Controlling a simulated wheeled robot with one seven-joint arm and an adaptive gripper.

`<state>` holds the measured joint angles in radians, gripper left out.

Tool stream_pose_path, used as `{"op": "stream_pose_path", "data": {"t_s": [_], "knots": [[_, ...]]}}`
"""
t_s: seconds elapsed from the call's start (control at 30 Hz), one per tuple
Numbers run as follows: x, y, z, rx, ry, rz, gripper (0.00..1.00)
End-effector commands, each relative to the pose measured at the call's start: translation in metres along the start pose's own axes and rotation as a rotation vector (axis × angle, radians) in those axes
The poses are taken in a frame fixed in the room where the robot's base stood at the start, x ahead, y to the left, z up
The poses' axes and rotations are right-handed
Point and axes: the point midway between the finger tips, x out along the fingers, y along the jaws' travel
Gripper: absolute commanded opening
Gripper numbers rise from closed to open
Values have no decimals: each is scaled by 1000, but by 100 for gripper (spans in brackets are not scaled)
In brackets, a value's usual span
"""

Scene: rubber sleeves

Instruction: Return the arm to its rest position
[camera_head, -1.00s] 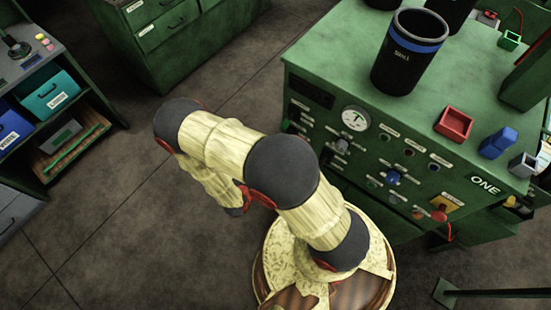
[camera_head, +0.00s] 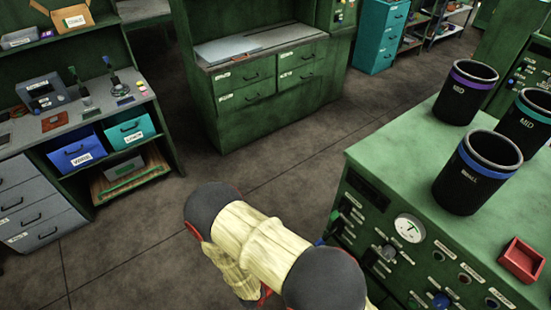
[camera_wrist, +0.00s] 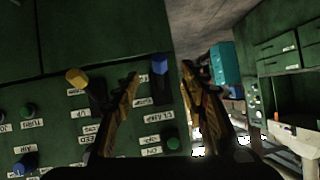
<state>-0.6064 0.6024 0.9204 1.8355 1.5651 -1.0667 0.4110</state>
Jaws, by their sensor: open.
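My arm (camera_head: 255,245) is folded low at the bottom centre of the head view, in cream-coloured sleeves with dark round joints. My gripper is hidden in that view. In the wrist view my gripper (camera_wrist: 160,85) shows two brownish fingers spread apart with nothing between them. I cannot tell how far the fingertips are from the panel.
The green machine (camera_head: 385,150) stands close at the right, with dark cups banded purple (camera_head: 465,95), teal (camera_head: 522,125) and blue (camera_head: 475,180), and a red tray (camera_head: 522,262) on top. A workbench (camera_head: 150,130) is at left, a green drawer cabinet (camera_head: 225,125) behind. The floor between is clear.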

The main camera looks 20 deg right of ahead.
Motion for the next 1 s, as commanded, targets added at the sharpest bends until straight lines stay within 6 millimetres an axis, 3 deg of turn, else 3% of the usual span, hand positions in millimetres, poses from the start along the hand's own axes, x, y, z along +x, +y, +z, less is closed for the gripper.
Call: {"op": "stream_pose_path", "data": {"t_s": [0.2,0.27,0.37,0.47,0.5,0.6,0.67,0.77,0.9,1.0], "knots": [[0,4,8,-23,-29,12,43],[-1,6,23,-48,-86,22,43],[-8,17,64,-149,-251,23,43],[-34,24,110,-294,-475,0,43],[-51,19,124,-348,-568,-25,43],[-102,0,142,-473,-789,-103,43],[-136,-13,141,-548,-909,-159,43],[-189,-35,119,-674,-1074,-270,43],[-241,-50,65,-835,-1204,-409,43],[-265,-53,18,-938,-1241,-496,43]]}}
